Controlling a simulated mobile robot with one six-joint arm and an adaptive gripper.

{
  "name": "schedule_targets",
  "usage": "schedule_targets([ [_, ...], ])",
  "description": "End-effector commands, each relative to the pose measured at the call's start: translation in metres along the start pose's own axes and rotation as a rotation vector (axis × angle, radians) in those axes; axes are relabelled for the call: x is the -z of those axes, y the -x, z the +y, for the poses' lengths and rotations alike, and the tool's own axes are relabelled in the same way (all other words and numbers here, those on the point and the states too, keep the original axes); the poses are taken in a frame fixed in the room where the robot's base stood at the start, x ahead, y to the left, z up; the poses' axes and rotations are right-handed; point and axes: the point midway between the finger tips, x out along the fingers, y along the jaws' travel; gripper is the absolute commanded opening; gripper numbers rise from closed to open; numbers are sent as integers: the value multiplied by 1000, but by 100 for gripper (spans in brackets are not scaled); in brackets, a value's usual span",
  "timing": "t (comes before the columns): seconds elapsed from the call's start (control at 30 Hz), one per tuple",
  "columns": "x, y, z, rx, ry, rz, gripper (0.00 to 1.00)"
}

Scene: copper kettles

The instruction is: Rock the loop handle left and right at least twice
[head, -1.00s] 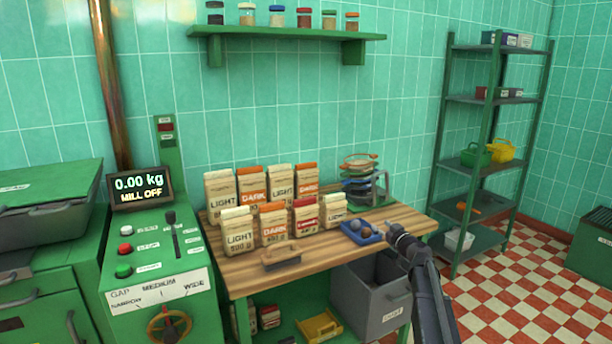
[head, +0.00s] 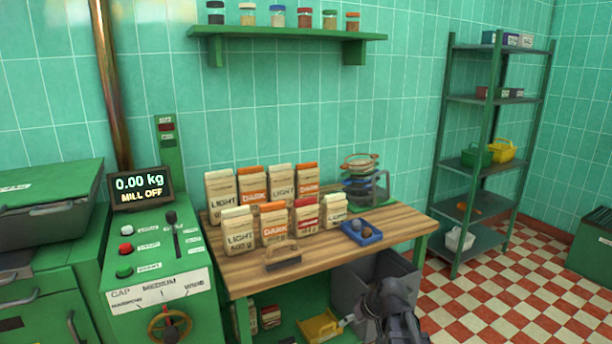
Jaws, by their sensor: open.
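A stack of sieves (head: 360,166) stands at the back right of the wooden bench. A grey loop-shaped frame (head: 384,184) rises at its right side and looks like the loop handle; its lower part is partly hidden. My gripper (head: 347,321) is low in front of the grey bin, below the bench top and well apart from the sieves and the loop. It is small and dark here, open, with nothing seen between its fingers.
On the bench (head: 335,255) stand several paper bags (head: 275,226), a blue tray (head: 361,232) with round things and a brush-like tool (head: 282,262). A green shelf rack (head: 487,160) stands right.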

Motion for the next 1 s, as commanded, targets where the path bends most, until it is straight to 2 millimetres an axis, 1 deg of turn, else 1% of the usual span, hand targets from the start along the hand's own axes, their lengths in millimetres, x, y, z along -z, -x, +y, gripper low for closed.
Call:
schedule_targets([
  [0.03,-23,3,-8,-28,-35,-63,59],
  [0.1,-47,6,-11,-74,-91,-142,59],
  [0.2,-73,11,-13,-138,-159,-227,59],
  [0.4,-110,23,-16,-251,-263,-339,59],
  [0.6,-139,36,-16,-354,-348,-414,59],
  [0.67,-147,41,-16,-385,-371,-434,59],
  [0.73,-139,48,-17,-383,-372,-431,59],
  [1.0,-128,67,-24,-380,-369,-430,59],
])
